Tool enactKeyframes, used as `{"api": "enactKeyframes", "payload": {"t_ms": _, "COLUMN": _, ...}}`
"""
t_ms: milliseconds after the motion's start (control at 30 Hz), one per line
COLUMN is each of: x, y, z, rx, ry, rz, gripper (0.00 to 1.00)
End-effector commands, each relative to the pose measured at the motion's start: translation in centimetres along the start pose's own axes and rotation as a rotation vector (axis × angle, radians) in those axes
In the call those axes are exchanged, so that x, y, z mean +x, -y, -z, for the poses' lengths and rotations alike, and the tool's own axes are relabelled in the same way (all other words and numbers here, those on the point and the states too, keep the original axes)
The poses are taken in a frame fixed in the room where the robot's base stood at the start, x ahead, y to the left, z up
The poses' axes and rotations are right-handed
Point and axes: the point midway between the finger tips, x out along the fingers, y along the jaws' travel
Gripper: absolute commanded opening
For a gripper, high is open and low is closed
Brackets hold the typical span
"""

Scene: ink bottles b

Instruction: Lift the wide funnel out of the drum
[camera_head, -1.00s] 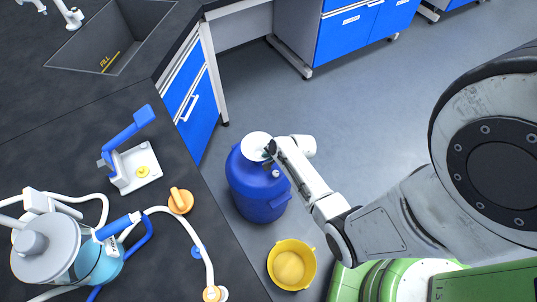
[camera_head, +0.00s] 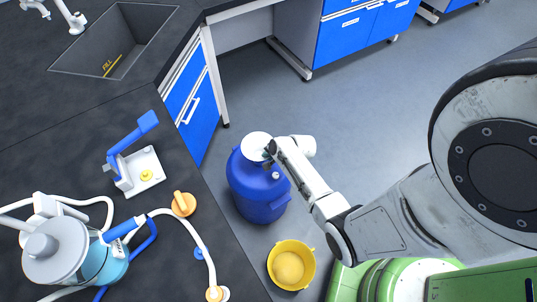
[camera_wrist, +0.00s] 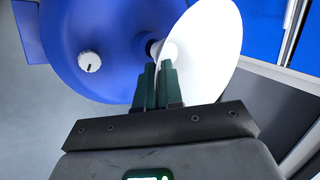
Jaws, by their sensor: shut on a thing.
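The wide white funnel (camera_head: 256,146) is at the top of the blue drum (camera_head: 258,188), which stands on the floor beside the bench. My gripper (camera_head: 268,153) is shut on the funnel at its right side. In the wrist view the dark green fingers (camera_wrist: 157,68) meet at the funnel (camera_wrist: 205,58), whose white cone looks tilted. A dark neck shows between the cone and the blue drum top (camera_wrist: 110,40). A small white cap (camera_wrist: 89,61) sits on the drum top, apart from my fingers.
A yellow bucket (camera_head: 291,265) stands on the floor in front of the drum. The dark bench (camera_head: 75,150) edge is close on the drum's left, carrying a blue-handled stand (camera_head: 136,160), hoses and a vessel (camera_head: 70,255). Open grey floor lies behind and right.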

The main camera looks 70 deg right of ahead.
Motion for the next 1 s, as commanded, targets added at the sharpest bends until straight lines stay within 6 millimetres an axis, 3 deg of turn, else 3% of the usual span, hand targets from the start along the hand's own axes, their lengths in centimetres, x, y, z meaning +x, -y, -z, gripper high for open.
{"api": "enactKeyframes", "payload": {"t_ms": 333, "x": -0.2, "y": 0.2, "z": 0.0, "rx": 0.000, "ry": 0.000, "rz": 0.000, "gripper": 0.00}}
{"api": "enactKeyframes", "payload": {"t_ms": 1000, "x": -3.3, "y": 2.4, "z": 0.0, "rx": -0.001, "ry": 0.001, "rz": 0.000, "gripper": 0.00}}
